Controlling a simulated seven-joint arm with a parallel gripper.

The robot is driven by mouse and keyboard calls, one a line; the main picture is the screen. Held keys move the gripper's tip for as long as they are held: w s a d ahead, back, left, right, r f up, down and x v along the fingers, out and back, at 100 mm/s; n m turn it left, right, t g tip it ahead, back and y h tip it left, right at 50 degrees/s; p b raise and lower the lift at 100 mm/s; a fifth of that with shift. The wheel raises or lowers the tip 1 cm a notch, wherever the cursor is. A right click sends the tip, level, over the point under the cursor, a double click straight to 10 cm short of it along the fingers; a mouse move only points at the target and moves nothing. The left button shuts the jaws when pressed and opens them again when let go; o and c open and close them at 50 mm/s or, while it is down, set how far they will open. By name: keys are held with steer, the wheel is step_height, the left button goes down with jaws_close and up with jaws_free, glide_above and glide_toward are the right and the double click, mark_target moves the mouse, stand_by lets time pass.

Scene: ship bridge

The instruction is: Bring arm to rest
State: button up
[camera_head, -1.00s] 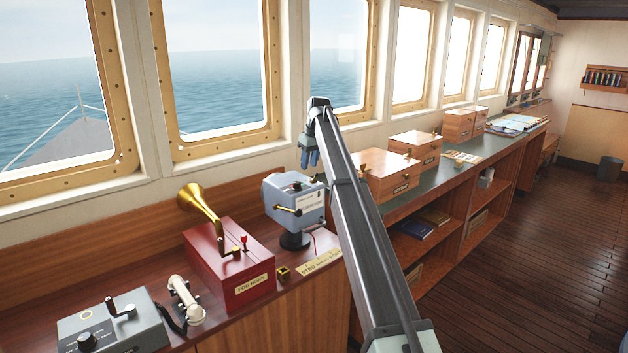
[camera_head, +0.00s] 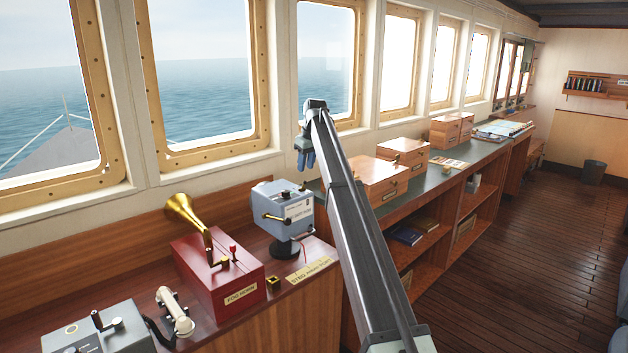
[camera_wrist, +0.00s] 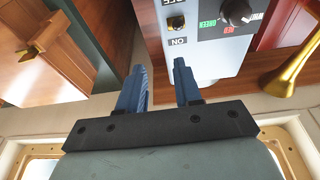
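My gripper (camera_head: 306,160) hangs at the end of my raised arm, in front of the window wall and to the upper right of the grey-blue signal lamp box (camera_head: 283,208). In the wrist view my gripper (camera_wrist: 158,88) shows two blue fingers spread apart with nothing between them. The grey box (camera_wrist: 205,35), with a switch and a knob, appears beyond the fingertips in that view. I see no contact between the fingers and the box.
A red fog horn box (camera_head: 218,275) with a brass horn, a white handset (camera_head: 175,312) and a grey lever unit (camera_head: 95,330) stand on the left counter. Wooden boxes (camera_head: 376,182) line the green-topped counter. The floor (camera_head: 500,240) at right is open.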

steer(key=s+d+f+m, duration=0.1)
steer(key=d+f, duration=0.6)
steer(key=f, duration=0.3)
steer(key=s+d+f, duration=0.1)
steer(key=d+f, duration=0.6)
steer(key=f, duration=0.2)
steer(key=s+d+f+m+g, duration=0.1)
steer(key=s+d+f, duration=0.1)
steer(key=s+f, duration=0.75)
steer(key=s+d+f+m+g+h, duration=0.1)
steer(key=s+f, duration=0.5)
steer(key=f, duration=0.7)
steer(key=s+d+f+m+g, duration=0.1)
steer(key=s+d+f, duration=0.1)
steer(key=s+f, duration=0.75)
steer(key=s+d+f+m+g, duration=0.1)
steer(key=s+d+f+g, duration=0.1)
steer(key=s+f, duration=0.95)
steer(key=s+d+f+m+g, duration=0.1)
steer(key=s+f, duration=0.7)
steer(key=s, duration=0.7)
steer(key=s+d+f+m+g, duration=0.1)
steer(key=s, duration=1.4)
steer(key=s+d+f+m+g+h, duration=0.1)
steer(key=s+g, duration=0.1)
steer(key=s, duration=1.3)
steer(key=shift+s+f+m, duration=0.25)
steer(key=shift+f+m, duration=0.05)
steer(key=shift+m, duration=0.1)
